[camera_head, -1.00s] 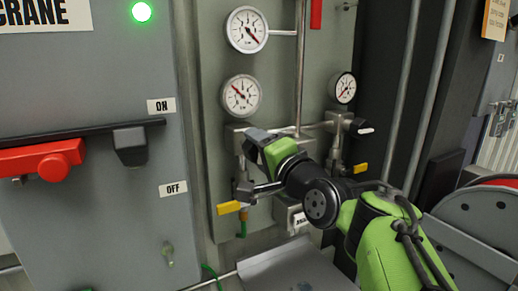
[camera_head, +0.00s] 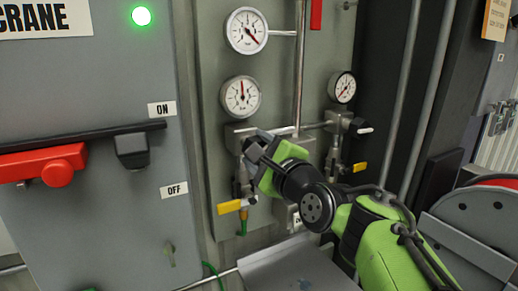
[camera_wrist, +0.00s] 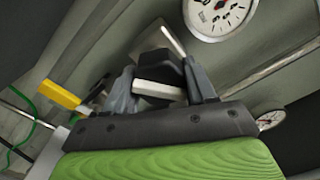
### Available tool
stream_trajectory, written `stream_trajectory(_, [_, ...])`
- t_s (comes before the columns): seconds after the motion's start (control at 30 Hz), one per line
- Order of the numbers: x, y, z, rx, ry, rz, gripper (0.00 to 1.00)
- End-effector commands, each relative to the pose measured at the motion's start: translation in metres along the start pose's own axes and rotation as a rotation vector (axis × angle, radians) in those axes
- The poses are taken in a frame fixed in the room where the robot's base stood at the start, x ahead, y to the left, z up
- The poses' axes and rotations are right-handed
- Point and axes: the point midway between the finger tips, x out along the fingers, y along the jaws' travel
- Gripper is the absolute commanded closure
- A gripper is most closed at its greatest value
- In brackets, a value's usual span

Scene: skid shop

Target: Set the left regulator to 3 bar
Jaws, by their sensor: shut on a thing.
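The left regulator's round white gauge (camera_head: 241,96) hangs on the grey panel, and its red needle points almost straight up. Its scale numbers are too small to read. The gauge also shows, cut off, at the top of the wrist view (camera_wrist: 220,14). My gripper (camera_head: 257,147) is just below this gauge, shut on the regulator knob. In the wrist view the dark knob with its white bar (camera_wrist: 158,89) sits between the two grey fingers. In the head view the gripper mostly hides the knob.
Above is another gauge (camera_head: 246,30). To the right are the right regulator's gauge (camera_head: 342,87) and its black knob (camera_head: 360,126). A yellow valve lever (camera_head: 229,207) is below my gripper. A red crane switch handle (camera_head: 58,172) is on the left cabinet.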

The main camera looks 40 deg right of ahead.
Motion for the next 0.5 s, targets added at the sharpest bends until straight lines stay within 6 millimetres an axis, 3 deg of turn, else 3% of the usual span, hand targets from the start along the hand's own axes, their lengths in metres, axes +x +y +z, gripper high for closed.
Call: stream_trajectory(0.5, [0.0002, 0.0033, -0.0018, 0.078, 0.007, 0.008, 0.75])
